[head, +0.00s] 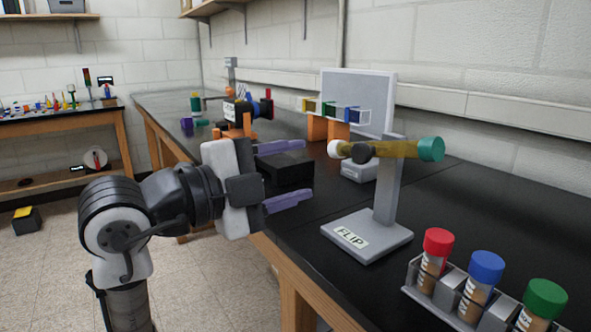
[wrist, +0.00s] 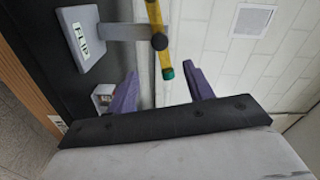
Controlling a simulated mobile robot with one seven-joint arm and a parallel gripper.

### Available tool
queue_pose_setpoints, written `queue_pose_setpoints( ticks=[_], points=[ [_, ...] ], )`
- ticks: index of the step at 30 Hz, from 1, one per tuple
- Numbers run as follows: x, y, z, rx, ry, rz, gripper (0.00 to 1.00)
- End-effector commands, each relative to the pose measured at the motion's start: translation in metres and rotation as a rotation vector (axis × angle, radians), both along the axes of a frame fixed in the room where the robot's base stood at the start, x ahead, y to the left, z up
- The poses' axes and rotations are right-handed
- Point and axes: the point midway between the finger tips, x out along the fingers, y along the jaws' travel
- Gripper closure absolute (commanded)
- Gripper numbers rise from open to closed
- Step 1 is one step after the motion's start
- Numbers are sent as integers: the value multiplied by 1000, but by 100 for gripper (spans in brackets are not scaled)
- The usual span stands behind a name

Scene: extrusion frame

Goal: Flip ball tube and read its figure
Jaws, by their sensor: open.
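The ball tube (head: 398,149) is amber and see-through, with a teal cap at its right end and a white cap at its left. It lies nearly level on a dark pivot on the grey stand (head: 386,190), whose base is labelled FLIP. My gripper (head: 307,170) is open and empty, left of the stand and apart from the tube. No figure on the tube is readable, and the balls inside cannot be made out.
A rack (head: 455,310) with red, blue and green capped tubes stands at the bench's front right. A black box (head: 288,170) lies behind my gripper. A white panel (head: 360,95) and coloured blocks stand farther back. The black bench (head: 490,210) is clear right of the stand.

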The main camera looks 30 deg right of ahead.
Motion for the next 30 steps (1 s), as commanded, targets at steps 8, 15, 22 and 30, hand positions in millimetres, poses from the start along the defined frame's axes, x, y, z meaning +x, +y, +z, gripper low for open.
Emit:
queue_pose_setpoints(
  ticks=[8,15,22,30],
  points=[
    [12,0,6,31,4,16,48],
    [12,0,4,28,6,11,48],
    [5,0,3,3,2,2,48],
    [4,-23,2,-1,2,-5,48]
  ],
)
